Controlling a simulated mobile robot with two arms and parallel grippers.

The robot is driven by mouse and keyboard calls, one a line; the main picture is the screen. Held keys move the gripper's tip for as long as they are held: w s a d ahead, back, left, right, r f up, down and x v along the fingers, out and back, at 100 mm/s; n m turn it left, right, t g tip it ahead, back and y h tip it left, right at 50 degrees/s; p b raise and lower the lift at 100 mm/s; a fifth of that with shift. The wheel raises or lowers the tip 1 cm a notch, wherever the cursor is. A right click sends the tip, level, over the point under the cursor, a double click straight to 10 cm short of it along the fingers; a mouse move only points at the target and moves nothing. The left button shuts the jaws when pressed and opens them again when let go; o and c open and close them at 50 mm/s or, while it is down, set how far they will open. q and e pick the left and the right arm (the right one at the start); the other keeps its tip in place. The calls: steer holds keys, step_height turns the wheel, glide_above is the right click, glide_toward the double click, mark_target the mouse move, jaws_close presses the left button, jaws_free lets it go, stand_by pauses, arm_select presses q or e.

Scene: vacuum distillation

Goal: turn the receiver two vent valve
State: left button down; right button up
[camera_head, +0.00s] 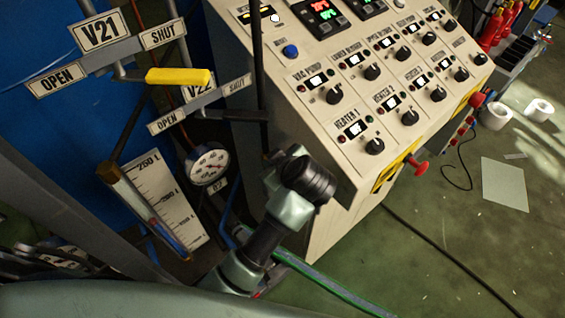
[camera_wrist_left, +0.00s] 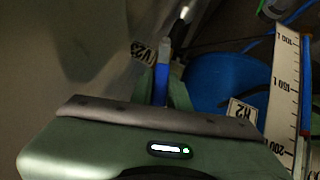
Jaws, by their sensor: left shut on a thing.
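In the left wrist view my left gripper (camera_wrist_left: 168,92) is shut on a blue valve handle (camera_wrist_left: 161,83). A small tag reading V23 (camera_wrist_left: 143,51) is just beside the handle. The fingers hide part of the handle, and I cannot tell which way it is turned. A blue vessel (camera_wrist_left: 212,80) with an R2 tag (camera_wrist_left: 241,112) is to the right. In the head view my arm reaches down in front of the console, and the gripper itself is hidden. My right gripper is in neither view.
Yellow valve handle (camera_head: 178,76) and the V21 sign (camera_head: 100,32) are at the upper left. A round gauge (camera_head: 209,163) and a level scale (camera_head: 165,200) are below. The control console (camera_head: 325,215) stands close to my arm. The green floor (camera_head: 440,215) at right is mostly clear.

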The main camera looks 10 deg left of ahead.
arm_select(q)
steer(key=shift+w+d, duration=0.1)
steer(key=shift+d, duration=0.05)
steer(key=shift+g, duration=0.3)
steer(key=c, duration=1.4)
jaws_free()
steer(key=shift+o, duration=0.2)
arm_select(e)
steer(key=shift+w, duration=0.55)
arm_select(q)
steer(key=shift+w, duration=0.1)
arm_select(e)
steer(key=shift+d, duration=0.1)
